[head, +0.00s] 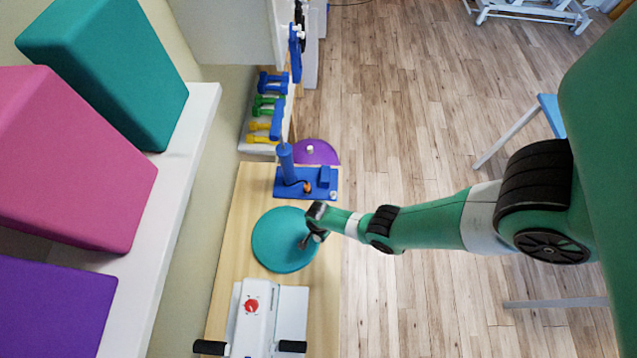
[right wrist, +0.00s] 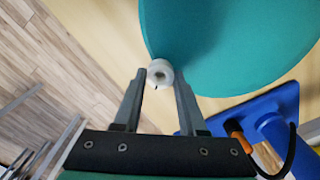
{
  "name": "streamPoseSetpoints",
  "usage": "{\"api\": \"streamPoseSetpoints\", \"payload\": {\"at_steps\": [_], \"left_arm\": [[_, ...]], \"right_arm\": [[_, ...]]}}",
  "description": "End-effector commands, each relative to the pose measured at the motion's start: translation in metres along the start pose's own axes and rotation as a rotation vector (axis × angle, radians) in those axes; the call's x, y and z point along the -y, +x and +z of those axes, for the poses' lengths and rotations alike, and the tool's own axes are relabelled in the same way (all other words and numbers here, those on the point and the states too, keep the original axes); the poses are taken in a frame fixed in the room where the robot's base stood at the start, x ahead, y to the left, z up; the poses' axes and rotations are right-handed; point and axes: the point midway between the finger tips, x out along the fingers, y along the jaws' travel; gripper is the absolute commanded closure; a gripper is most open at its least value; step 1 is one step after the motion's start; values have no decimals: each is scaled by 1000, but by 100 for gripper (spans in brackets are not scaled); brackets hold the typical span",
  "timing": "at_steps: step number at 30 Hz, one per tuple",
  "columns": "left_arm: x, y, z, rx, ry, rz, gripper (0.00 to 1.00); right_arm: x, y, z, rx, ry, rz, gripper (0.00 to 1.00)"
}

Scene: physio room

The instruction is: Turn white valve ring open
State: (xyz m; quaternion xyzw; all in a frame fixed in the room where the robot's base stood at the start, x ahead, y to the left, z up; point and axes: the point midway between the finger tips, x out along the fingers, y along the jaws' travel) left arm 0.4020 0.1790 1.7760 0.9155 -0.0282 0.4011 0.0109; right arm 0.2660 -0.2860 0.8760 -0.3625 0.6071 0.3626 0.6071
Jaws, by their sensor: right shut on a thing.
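The white valve ring (right wrist: 160,70) sits at the edge of a round teal cushion (head: 275,250), which lies on the wooden bench. My right gripper (head: 307,241) reaches in from the right over the cushion's right edge. In the right wrist view its two fingers (right wrist: 159,80) stand on either side of the ring and are shut on it. The ring's round end with a dark centre faces the camera. In the head view the ring is hidden by the gripper. My left gripper is in neither view.
A blue hand pump (head: 286,164) on a blue base stands behind the cushion. A purple disc (head: 322,153) with a white valve lies beyond it. A white device with a red knob (head: 251,306) stands in front. A shelf with foam blocks (head: 75,165) is at left.

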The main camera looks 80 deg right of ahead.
Motion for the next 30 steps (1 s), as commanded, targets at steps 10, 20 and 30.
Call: {"api": "streamPoseSetpoints", "payload": {"at_steps": [10, 20, 30], "left_arm": [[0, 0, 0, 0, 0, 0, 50], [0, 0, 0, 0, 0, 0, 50], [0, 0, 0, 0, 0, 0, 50]], "right_arm": [[0, 1, 0, 0, -40, -1, 100], [0, 1, 0, -1, -39, 0, 41], [0, 0, 0, 0, -36, -2, 29]]}}
